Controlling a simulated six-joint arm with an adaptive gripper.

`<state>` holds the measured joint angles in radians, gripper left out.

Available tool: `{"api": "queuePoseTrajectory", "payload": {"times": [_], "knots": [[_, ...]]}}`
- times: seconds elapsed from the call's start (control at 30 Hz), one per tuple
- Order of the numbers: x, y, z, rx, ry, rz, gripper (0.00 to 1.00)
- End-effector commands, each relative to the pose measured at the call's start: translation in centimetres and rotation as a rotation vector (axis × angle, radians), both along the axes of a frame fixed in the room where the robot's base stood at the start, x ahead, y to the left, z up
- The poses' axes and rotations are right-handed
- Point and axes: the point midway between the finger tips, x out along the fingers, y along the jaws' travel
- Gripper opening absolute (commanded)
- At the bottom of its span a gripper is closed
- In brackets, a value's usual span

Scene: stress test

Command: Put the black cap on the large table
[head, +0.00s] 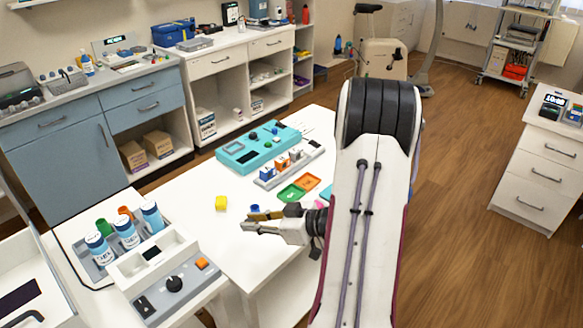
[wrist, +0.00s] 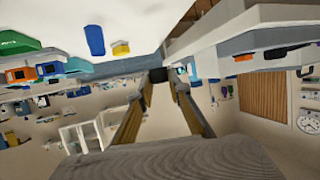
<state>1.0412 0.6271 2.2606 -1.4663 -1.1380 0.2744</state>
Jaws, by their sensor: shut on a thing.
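My gripper (head: 248,221) reaches left over the white large table (head: 228,258) in the head view. In the wrist view my gripper (wrist: 160,80) is shut on a small dark thing, which looks like the black cap (wrist: 158,74), between its fingertips. The cap cannot be made out in the head view. The gripper appears above the tabletop, but its exact height is hard to tell.
On the table are a yellow block (head: 221,203), a small blue piece (head: 255,208), green (head: 291,193) and orange (head: 306,183) trays, and a teal box (head: 258,150). White bottles (head: 126,232) and a grey control panel (head: 185,287) stand at left. The table's front left is clear.

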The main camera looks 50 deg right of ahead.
Motion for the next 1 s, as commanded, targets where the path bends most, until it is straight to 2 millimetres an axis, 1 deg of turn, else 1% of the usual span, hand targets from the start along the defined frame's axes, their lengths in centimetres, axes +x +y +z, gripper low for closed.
{"api": "queuePoseTrajectory", "payload": {"times": [0.1, 0.23, 0.83, 1.0], "knots": [[-0.8, 1.4, -0.5, 0.001, 0.001, 0.016, 0.1], [-1.3, 2.5, -0.8, -0.001, 0.001, 0.043, 0.1], [-1.2, 2.4, -0.6, -0.001, 0.0, 0.077, 0.1], [-1.2, 2.4, -1.1, 0.001, 0.0, 0.076, 0.1]]}}
